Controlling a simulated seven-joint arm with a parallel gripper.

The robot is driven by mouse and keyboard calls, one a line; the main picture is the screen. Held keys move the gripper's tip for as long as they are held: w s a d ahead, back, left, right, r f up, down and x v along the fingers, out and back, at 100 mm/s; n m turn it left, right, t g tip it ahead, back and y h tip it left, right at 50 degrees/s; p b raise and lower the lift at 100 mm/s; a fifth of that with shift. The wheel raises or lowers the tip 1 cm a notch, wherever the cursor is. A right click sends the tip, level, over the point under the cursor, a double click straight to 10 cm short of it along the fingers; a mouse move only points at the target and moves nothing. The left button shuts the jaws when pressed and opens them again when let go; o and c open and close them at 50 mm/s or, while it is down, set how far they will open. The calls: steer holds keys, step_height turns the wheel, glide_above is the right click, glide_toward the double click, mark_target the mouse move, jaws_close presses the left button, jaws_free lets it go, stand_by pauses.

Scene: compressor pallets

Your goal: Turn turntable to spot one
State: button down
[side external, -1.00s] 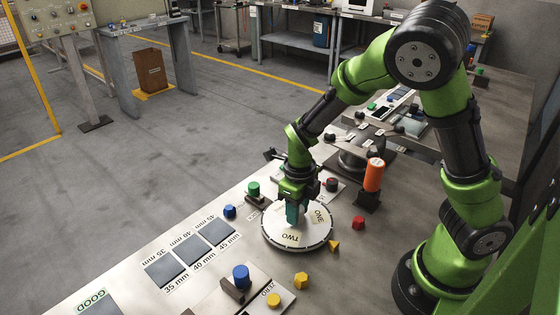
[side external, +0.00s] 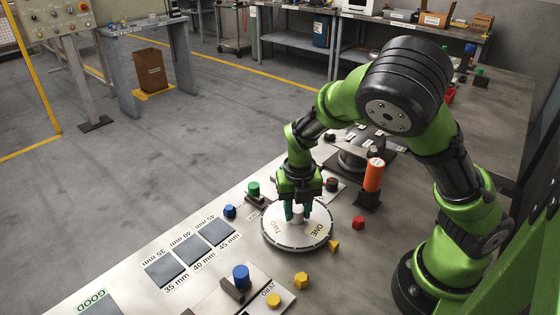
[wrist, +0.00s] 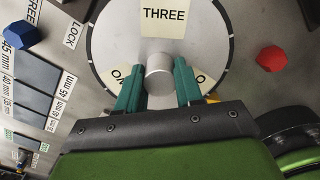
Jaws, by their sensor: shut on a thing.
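The turntable (side external: 296,243) is a white disc with a dark rim and a pale knob in its middle. In the side view, its ONE label (side external: 316,230) is at the right front and TWO (side external: 277,227) at the left. The yellow pointer (side external: 334,246) lies beside the rim, close to ONE. My gripper (side external: 297,213) points down and is shut on the knob. In the wrist view, its fingers flank the knob (wrist: 159,73). THREE (wrist: 163,18) shows fully there; the other two labels are partly hidden by the fingers.
A red block (side external: 358,222) and an orange cylinder (side external: 374,174) stand to the right. A green block (side external: 253,188) and a blue block (side external: 229,211) stand left of the disc. A yellow block (side external: 301,280) lies in front. Dark size pads (side external: 190,249) lie at left.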

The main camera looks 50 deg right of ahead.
steer(key=shift+m, duration=0.5)
steer(key=c, duration=0.7)
jaws_free()
steer(key=shift+c, duration=0.2)
